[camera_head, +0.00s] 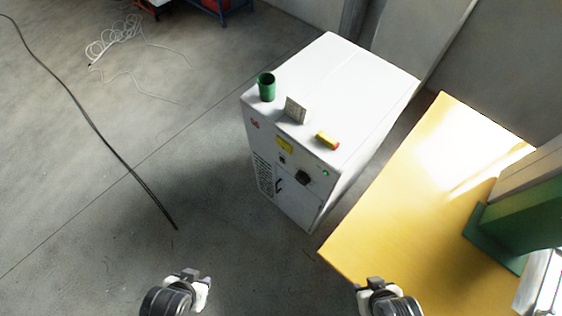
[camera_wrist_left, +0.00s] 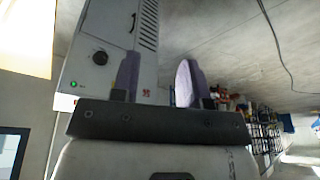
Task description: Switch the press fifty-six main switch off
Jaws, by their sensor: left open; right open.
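A white cabinet (camera_head: 332,80) stands on the floor in the head view, with a red number on its front that seems to read 56. A dark rotary switch (camera_head: 303,178) sits on its front face, beside a small lit green lamp (camera_head: 326,173). The wrist view shows the switch (camera_wrist_left: 100,58) and green lamp (camera_wrist_left: 73,84) upside down; the knob's setting is too small to tell. My left gripper (camera_head: 190,276) is open and empty, low in the picture and apart from the cabinet. My right gripper (camera_head: 372,283) is open and empty near the yellow table's corner.
A green cup (camera_head: 266,87), a small card (camera_head: 295,109) and a yellow-red block (camera_head: 327,140) are on the cabinet top. A yellow table (camera_head: 425,190) with a green machine (camera_head: 515,225) stands at the right.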

